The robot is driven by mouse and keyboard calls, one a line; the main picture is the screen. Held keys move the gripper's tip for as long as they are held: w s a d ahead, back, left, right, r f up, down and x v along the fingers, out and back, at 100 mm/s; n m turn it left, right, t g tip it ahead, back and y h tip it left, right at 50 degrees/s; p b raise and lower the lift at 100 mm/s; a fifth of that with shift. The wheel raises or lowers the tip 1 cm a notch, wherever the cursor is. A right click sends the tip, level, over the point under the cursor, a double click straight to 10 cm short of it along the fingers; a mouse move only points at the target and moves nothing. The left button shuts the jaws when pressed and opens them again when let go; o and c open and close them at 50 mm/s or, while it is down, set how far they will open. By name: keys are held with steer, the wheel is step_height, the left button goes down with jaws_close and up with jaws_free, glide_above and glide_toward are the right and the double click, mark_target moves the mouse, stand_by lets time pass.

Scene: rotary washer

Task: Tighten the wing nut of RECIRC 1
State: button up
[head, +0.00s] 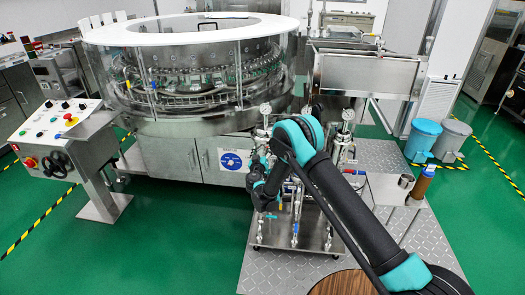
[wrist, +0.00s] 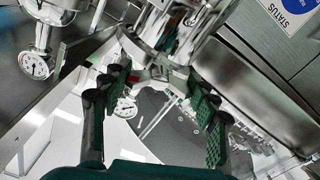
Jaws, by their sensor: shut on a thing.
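In the wrist view my gripper (wrist: 162,78) has its two green-padded fingers on either side of a small metal part at the clamp (wrist: 147,52) around a shiny steel housing. This part appears to be the wing nut, mostly hidden by the fingertips; its exact angle cannot be made out. No RECIRC 1 label is readable. In the head view my arm reaches down to the steel pipe skid (head: 296,240), and my gripper's tips are hidden behind my arm links.
Pressure gauges (head: 265,108) (head: 348,114) stand on the skid; one gauge (wrist: 34,65) is close at left in the wrist view. The rotary washer (head: 190,125) stands behind, a control console (head: 62,125) at left. Open green floor lies front left.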

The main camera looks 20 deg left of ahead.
steer(key=shift+f+m, duration=0.1)
steer(key=shift+m, duration=1.9)
steer(key=o, duration=1.2)
steer(key=shift+c, duration=0.2)
steer(key=shift+s, duration=0.1)
steer(key=v, duration=0.7)
steer(key=shift+s, duration=0.2)
